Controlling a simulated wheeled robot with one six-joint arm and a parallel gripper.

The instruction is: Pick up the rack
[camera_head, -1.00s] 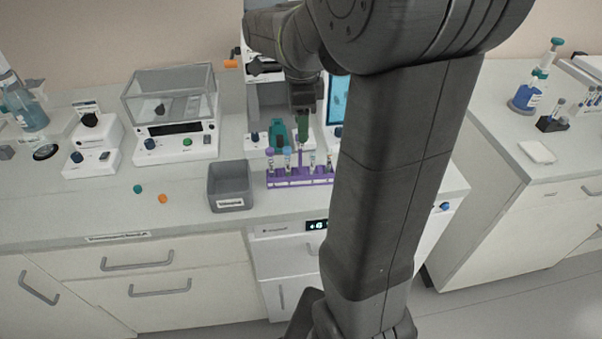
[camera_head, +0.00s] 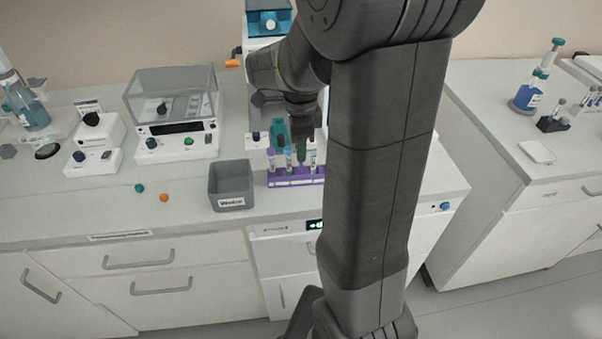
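The purple rack (camera_head: 296,182) stands on the bench behind its front edge, right of the grey bin. It holds several capped tubes, with purple and blue caps showing at its left. Its right end is hidden behind my arm. My gripper (camera_head: 302,152) points down over the middle of the rack, its dark green fingertip among the tube tops. The rack's upright middle part is now hidden by the gripper. I cannot tell whether the fingers are apart, or whether they touch the rack.
A grey labelled bin (camera_head: 231,186) stands close to the rack's left. An orange cap (camera_head: 164,198) and a teal cap (camera_head: 139,188) lie further left. A balance with a clear cover (camera_head: 172,97) stands behind. White equipment is close behind the rack. The bench front left is mostly clear.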

